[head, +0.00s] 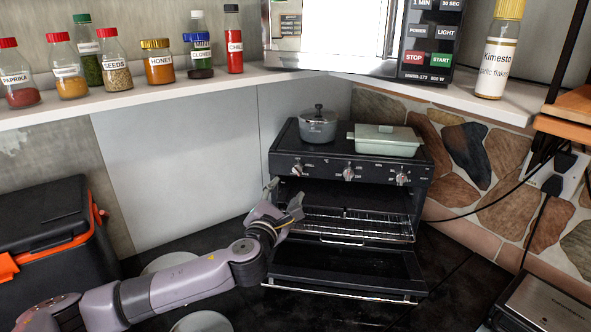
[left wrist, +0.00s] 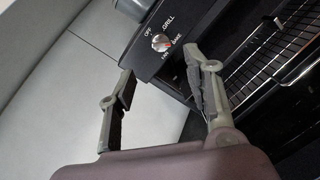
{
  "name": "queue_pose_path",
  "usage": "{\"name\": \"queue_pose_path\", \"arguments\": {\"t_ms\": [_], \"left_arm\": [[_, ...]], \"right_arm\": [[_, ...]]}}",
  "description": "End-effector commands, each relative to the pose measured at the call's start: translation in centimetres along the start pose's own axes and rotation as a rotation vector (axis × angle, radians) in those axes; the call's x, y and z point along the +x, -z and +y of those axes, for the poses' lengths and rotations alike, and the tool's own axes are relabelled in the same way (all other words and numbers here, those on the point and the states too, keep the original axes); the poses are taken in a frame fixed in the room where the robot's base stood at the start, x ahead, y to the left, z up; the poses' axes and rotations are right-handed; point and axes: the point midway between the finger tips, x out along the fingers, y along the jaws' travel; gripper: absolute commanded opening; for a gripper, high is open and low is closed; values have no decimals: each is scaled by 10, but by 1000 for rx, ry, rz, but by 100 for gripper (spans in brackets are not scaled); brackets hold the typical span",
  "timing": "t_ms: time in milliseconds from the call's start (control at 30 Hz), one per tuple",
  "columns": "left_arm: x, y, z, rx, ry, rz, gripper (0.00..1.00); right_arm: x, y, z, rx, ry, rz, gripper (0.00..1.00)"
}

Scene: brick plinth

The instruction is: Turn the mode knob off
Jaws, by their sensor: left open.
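The mode knob (left wrist: 161,42) is a small silver dial on the black oven panel, with OFF, GRILL, BAKE and FAN printed around it. Which mark it points to is too small to tell. In the head view it is the leftmost knob (head: 297,169) of the toaster oven (head: 350,168). My left gripper (head: 287,194) is open and empty, just below and left of that knob. In the left wrist view its two fingers (left wrist: 160,66) reach toward the panel, apart from the knob, which shows just beyond the gap between the tips. My right gripper is not in view.
The oven door (head: 345,284) hangs open, with a wire rack (head: 350,226) above it. A grey pot (head: 318,125) and a pale green dish (head: 385,139) stand on the oven. A black-and-orange box (head: 45,235) is at left. Shelves with jars and a microwave (head: 360,40) are above.

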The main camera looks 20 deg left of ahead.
Motion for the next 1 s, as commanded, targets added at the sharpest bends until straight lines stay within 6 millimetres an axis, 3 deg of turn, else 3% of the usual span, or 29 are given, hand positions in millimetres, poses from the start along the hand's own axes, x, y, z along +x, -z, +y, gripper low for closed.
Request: {"name": "queue_pose_path", "arguments": {"t_ms": [367, 633, 1000], "left_arm": [[70, -2, 1, -2, -1, 1, 46], [100, 0, 0, -1, -1, 0, 46], [106, 0, 0, -1, 1, 0, 46]], "right_arm": [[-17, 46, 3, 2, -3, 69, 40], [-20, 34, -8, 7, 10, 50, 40], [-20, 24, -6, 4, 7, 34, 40]]}}
